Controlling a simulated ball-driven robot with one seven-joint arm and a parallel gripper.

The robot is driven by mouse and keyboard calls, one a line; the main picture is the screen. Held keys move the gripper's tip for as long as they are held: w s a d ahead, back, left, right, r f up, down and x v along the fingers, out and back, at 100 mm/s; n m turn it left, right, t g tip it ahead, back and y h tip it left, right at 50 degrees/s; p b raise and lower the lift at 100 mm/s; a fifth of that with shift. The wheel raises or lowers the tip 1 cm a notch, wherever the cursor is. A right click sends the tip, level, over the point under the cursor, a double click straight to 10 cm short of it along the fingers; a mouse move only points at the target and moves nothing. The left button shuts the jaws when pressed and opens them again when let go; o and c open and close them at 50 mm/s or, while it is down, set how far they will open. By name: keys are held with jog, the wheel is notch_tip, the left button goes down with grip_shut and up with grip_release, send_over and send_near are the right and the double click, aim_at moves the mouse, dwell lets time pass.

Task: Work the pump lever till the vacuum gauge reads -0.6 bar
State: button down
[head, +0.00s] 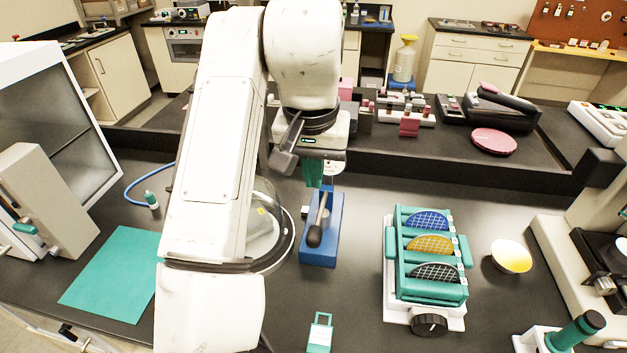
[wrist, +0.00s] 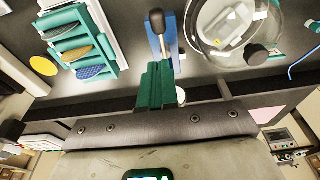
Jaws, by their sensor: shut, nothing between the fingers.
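The pump is a blue block (head: 319,251) on the dark bench, right of my arm in the head view. Its lever has a metal rod and a black knob (head: 314,236), with the knob toward the front. The lever knob (wrist: 156,17) also shows in the wrist view, beyond my fingertips. My gripper (head: 313,180) has teal fingers, shut and empty, over the far end of the pump. They also show in the wrist view (wrist: 157,72), apart from the knob. A small white round face (head: 332,168), apparently the gauge, is partly hidden by the gripper; its reading is illegible.
A glass-domed chamber (wrist: 228,25) stands beside the pump, mostly behind my arm in the head view. A teal rack (head: 402,270) with colored wafers stands to the right. A yellow-white disc (head: 512,257) lies farther right. A dark raised ledge (head: 450,172) runs behind.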

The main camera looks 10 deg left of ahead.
jog(key=b, duration=0.9)
send_over(315, 230)
notch_tip(315, 230, down, 10)
jog(key=shift+s+f+b, duration=0.3)
jog(key=shift+f+b, duration=0.35)
jog(key=shift+f, duration=0.15)
